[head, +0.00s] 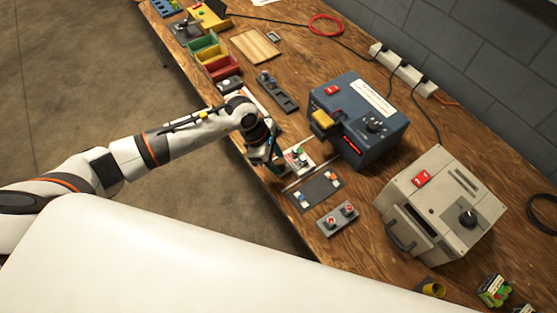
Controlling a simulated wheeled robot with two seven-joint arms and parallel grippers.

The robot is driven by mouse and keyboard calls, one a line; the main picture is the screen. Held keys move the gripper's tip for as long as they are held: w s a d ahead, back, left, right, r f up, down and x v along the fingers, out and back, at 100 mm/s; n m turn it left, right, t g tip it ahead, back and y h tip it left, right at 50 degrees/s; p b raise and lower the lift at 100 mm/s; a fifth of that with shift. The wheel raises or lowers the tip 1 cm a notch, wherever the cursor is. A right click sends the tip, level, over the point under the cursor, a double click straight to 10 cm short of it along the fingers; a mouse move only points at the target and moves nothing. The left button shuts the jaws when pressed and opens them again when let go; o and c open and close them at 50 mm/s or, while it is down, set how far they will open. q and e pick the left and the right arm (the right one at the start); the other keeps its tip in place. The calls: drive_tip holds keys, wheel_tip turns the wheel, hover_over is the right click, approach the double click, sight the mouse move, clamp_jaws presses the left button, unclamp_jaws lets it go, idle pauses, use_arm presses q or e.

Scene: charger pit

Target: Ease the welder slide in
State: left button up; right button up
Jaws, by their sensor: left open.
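A beige box (455,200) with a red switch, a black knob and a dark front opening stands at the right of the bench; it looks like the welder. A dark grey handle-like bar (399,238) sticks out at its lower front left; I cannot tell for sure that this is the slide. My left gripper (275,163) is open over the bench's front edge, beside a small pale panel (300,158) with coloured parts. It is well left of the beige box and apart from it. Its fingertips are partly hidden by its own body. My right gripper is out of view.
A dark flat plate (317,192) and a grey two-knob block (337,219) lie in front. Coloured bins (212,55) and a power strip (404,70) are farther back.

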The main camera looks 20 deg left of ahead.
sight(292, 164)
use_arm(q)
drive_tip(key=shift+x, duration=1.2)
drive_tip(key=shift+c, duration=0.5)
clamp_jaws()
